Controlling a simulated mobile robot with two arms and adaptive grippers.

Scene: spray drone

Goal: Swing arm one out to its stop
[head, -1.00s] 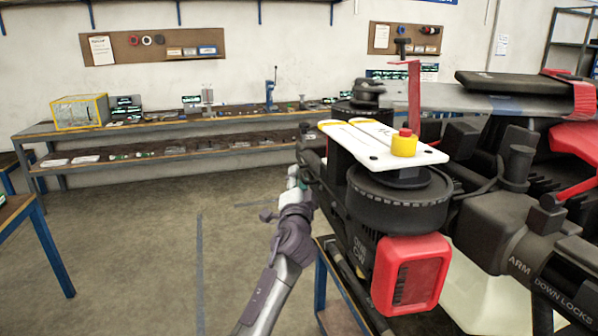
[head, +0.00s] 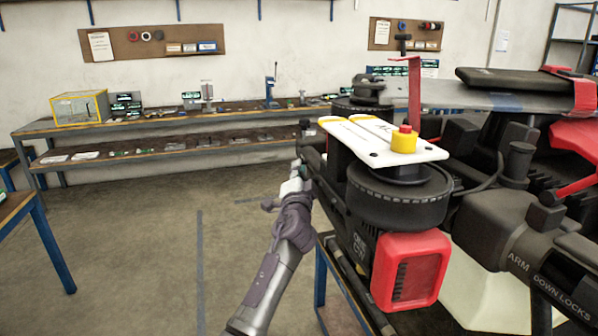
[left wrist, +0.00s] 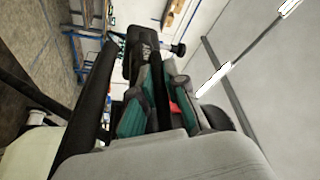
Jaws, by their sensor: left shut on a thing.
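The drone fills the right of the head view, with a black round motor (head: 398,200) and a red lamp-like housing (head: 410,270) nearest me. A black folding arm (head: 312,160) shows behind the motor, partly hidden by it. My left gripper (head: 301,172) is at this arm, left of the motor. In the left wrist view, its teal-padded fingers (left wrist: 163,98) are shut on the black arm (left wrist: 141,58), which bears white lettering too small to read. The arm's hinge is hidden. My right gripper is not in view.
A white plate (head: 385,139) with a yellow and red button (head: 404,140) sits above the motor. A blue-legged stand (head: 321,280) is under the drone. A long workbench (head: 165,125) runs along the back wall. The floor (head: 140,240) at left is clear.

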